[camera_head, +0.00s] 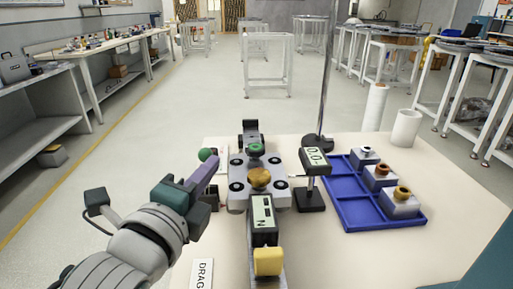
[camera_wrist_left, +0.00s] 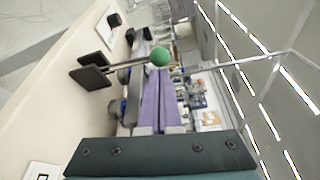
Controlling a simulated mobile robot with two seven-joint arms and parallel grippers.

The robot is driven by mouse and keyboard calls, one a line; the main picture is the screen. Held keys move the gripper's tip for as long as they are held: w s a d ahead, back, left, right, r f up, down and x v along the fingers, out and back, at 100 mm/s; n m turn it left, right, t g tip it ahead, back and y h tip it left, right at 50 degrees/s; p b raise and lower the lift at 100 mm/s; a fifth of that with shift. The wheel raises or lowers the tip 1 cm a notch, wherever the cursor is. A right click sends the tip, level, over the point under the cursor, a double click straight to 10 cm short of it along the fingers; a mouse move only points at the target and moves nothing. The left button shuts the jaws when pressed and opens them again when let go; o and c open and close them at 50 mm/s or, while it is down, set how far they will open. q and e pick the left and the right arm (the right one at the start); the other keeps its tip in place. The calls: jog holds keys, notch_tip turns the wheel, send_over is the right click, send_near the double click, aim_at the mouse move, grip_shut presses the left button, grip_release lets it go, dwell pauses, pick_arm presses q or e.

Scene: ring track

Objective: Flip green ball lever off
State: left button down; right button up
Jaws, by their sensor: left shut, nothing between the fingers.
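The lever's green ball (camera_head: 205,154) shows left of the grey machine in the head view. In the left wrist view the green ball (camera_wrist_left: 159,56) is on the end of a thin metal rod that runs left to a black bracket (camera_wrist_left: 93,72). My left gripper (camera_head: 211,162) is shut and empty, with its purple fingers together and their tips right beside the ball. In the left wrist view the fingertips (camera_wrist_left: 158,76) are just below the ball; I cannot tell whether they touch it. The fingers partly hide the lever in the head view. My right gripper is not in view.
The grey machine plate (camera_head: 241,198) carries a brass knob (camera_head: 259,178) and a green knob (camera_head: 256,148). A small display on a stand (camera_head: 314,160) is to its right. A blue tray (camera_head: 352,216) holds grey blocks with rings. White cylinders (camera_head: 406,128) stand at the back right.

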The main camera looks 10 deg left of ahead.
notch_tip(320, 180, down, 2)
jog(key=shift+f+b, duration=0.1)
jog(key=shift+b, duration=0.9)
pick_arm(q)
jog(key=a+n, duration=0.1)
jog(key=n, duration=0.1)
jog(key=s+a+n+t, duration=0.1)
jog(key=a+n, duration=0.1)
jog(key=shift+a, duration=0.1)
